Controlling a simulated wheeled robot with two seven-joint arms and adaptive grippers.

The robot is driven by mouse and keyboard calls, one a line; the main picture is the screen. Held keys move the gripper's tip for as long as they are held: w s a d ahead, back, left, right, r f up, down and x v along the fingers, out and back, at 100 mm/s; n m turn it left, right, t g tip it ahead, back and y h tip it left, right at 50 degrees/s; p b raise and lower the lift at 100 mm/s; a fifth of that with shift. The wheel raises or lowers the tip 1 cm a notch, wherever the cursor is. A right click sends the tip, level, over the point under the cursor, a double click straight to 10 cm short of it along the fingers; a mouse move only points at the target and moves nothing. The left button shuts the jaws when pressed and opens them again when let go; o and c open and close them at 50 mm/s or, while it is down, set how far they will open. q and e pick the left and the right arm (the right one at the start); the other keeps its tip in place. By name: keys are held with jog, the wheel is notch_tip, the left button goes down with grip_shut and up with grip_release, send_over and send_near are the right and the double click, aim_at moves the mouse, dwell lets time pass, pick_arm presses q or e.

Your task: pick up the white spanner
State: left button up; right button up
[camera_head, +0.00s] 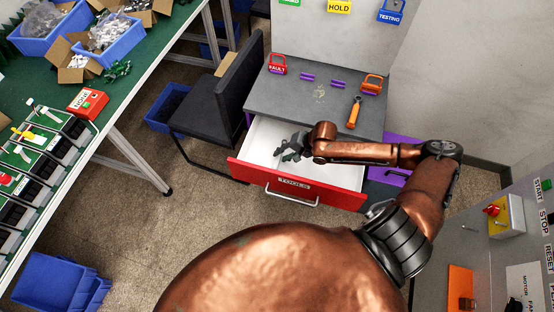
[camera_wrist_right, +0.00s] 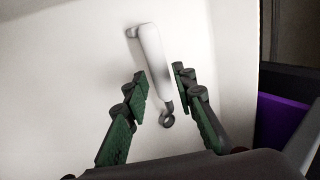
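The white spanner (camera_wrist_right: 152,60) lies in the open drawer (camera_head: 256,173), which has a red front labelled TOOLS. In the right wrist view the spanner has a pale handle and dark grey ends. My right gripper (camera_wrist_right: 160,88) is open, with its green-padded fingers on either side of the spanner's lower part and gaps showing between. In the head view my right gripper (camera_head: 284,154) is over the drawer, and I cannot make out the spanner there. My left gripper is not in view.
The grey cabinet top (camera_head: 300,95) holds an orange-handled tool (camera_head: 354,112) and purple items. A black chair (camera_head: 220,105) stands left of the drawer. A purple drawer (camera_head: 401,150) is at the right. A control panel (camera_head: 490,250) stands at the lower right.

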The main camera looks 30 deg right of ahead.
jog(key=shift+x, duration=1.05)
jog(key=shift+r, duration=0.1)
jog(key=shift+c, duration=0.6)
grip_shut()
